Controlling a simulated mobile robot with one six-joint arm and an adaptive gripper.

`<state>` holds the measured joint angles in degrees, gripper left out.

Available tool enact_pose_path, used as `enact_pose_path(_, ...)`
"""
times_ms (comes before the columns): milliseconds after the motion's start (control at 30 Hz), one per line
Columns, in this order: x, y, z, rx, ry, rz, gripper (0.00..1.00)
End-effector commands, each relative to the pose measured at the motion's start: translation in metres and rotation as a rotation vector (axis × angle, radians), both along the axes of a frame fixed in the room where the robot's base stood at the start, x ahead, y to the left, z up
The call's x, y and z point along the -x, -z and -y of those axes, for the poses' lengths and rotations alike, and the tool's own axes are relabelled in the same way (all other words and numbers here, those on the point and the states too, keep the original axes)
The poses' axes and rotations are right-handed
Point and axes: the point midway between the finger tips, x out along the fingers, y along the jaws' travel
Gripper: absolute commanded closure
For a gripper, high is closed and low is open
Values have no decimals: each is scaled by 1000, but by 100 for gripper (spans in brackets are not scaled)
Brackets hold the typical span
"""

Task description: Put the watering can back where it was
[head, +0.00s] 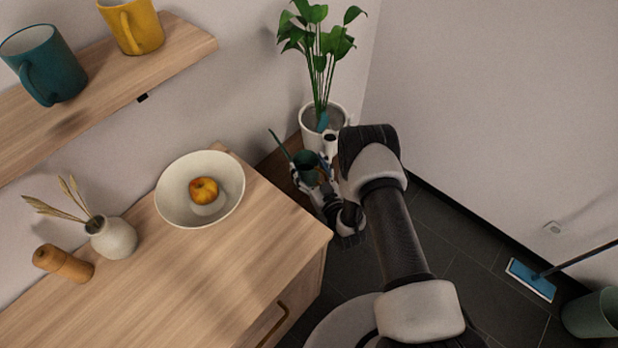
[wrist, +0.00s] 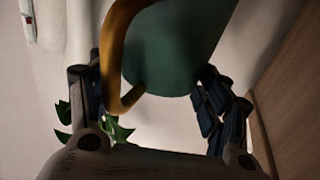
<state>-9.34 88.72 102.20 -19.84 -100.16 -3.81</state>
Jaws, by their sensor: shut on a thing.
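The watering can (head: 306,166) is dark green with a thin spout pointing up and left. In the head view it is in my gripper (head: 318,185), just in front of the plant pot and beyond the counter's right corner. In the wrist view the green body (wrist: 180,50) and an ochre handle (wrist: 113,60) fill the space between the fingers of my gripper (wrist: 152,88), which is shut on the can. The can's base and whatever is under it are hidden by my gripper and arm in the head view.
A leafy plant in a white pot (head: 309,122) stands close behind the can. The wooden counter (head: 230,285) holds a cream bowl (head: 170,206) with fruit, a vase (head: 112,240) and a wooden mill (head: 62,263). A shelf (head: 165,60) carries two mugs. A mop (head: 530,279) and green bin (head: 592,314) are at right.

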Motion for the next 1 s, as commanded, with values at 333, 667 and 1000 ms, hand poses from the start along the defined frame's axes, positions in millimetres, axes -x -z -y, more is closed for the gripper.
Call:
enact_pose_path(333,0,37,0,-2,0,4,70)
enact_pose_path(667,-1,44,0,-2,0,6,70)
enact_pose_path(1000,0,49,0,0,0,1,18)
